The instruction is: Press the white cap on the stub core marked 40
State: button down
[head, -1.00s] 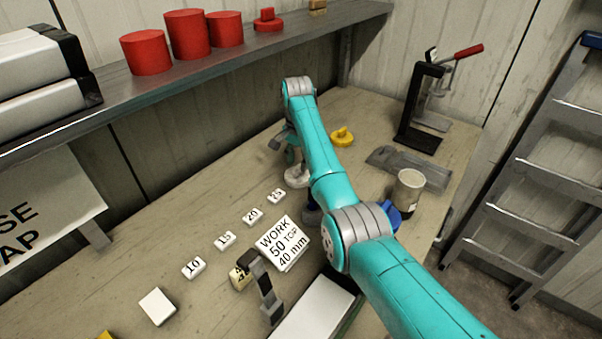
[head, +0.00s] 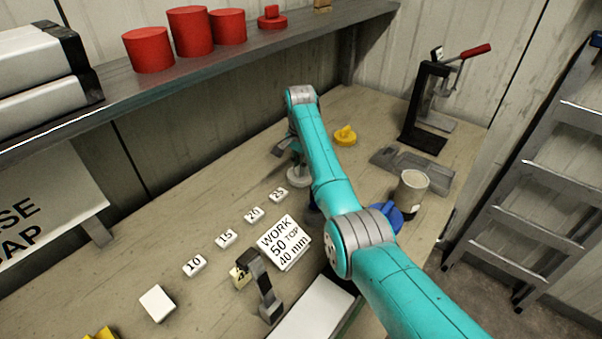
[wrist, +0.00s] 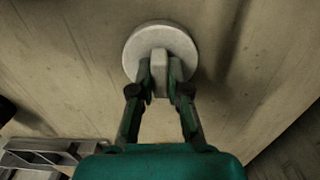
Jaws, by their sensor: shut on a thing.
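The white cap (wrist: 138,44) is a round pale disc with an upright tab. My gripper (wrist: 160,78) is shut on that tab in the wrist view. In the head view the cap (head: 299,177) shows at the end of my arm, over the far part of the bench, with my gripper (head: 297,158) partly hidden by the arm. I cannot tell whether it touches the wood. The stub core (head: 238,277), a small cream piece with a partly hidden mark starting with 4, sits near the front beside a dark bracket, well away from the cap.
A dark bracket (head: 264,285) partly covers the stub core. Number tiles and a work card (head: 284,242) lie nearby. A yellow cap (head: 345,135), grey tray (head: 398,165), cup (head: 411,193), blue cap (head: 384,213) and lever press (head: 426,112) occupy the right. A shelf overhangs the back.

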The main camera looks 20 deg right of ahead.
jog(key=shift+r, duration=0.1)
jog(key=shift+r, duration=2.95)
